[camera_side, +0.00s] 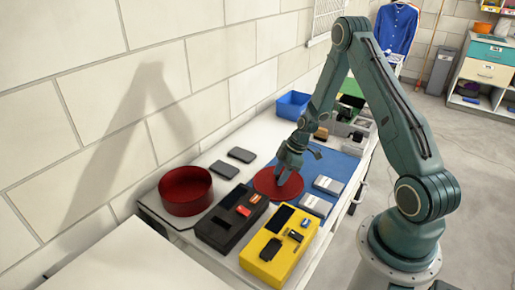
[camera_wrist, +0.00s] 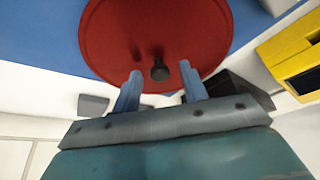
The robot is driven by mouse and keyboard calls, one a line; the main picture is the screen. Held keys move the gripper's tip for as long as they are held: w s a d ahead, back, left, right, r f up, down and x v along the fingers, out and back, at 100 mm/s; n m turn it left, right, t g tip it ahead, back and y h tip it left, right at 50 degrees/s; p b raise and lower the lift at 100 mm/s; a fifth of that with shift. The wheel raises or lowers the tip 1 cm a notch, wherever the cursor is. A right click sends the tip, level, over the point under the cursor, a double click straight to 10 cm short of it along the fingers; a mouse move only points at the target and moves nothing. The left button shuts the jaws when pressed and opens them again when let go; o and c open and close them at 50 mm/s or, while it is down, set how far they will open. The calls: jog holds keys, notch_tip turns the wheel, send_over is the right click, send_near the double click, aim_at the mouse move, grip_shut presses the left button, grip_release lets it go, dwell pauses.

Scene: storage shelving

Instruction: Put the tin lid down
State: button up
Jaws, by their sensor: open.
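The round red tin lid (camera_side: 277,187) lies flat on the table, partly over the blue mat (camera_side: 341,167). In the wrist view the lid (camera_wrist: 120,35) shows its dark central knob (camera_wrist: 160,72). My gripper (camera_side: 284,178) is right above the lid. In the wrist view its two fingers (camera_wrist: 160,80) are apart, with the knob between and a little beyond their tips, and nothing is held. The red round tin (camera_side: 187,192) stands open at the left of the table, apart from the lid.
A black case (camera_side: 222,228) and a yellow case (camera_side: 268,262) with small items stand in front of the lid. Two dark flat boxes (camera_side: 233,161) lie behind it. Grey boxes (camera_side: 316,205) are to its right. A blue bin (camera_side: 292,104) stands at the back.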

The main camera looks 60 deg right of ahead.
jog(key=shift+r, duration=0.1)
jog(key=v, duration=1.2)
dwell(0.6)
jog(key=s+a+r+m+h, duration=0.2)
jog(key=s+a+r+m, duration=0.15)
jog(key=a+r, duration=1.15)
jog(key=s+a+r+m, duration=0.1)
jog(key=s+a+r, duration=0.1)
jog(key=s, duration=0.3)
jog(key=s+a+r+m+t, duration=0.1)
jog(key=s+a+r+m, duration=0.1)
jog(key=s+r, duration=0.2)
jog(key=s+a+r+m+t+h, duration=0.1)
jog(key=s+a+r+m, duration=0.1)
jog(key=s, duration=0.3)
jog(key=shift+s+a+r, duration=0.35)
jog(key=shift+s+r, duration=0.05)
jog(key=shift+r, duration=0.25)
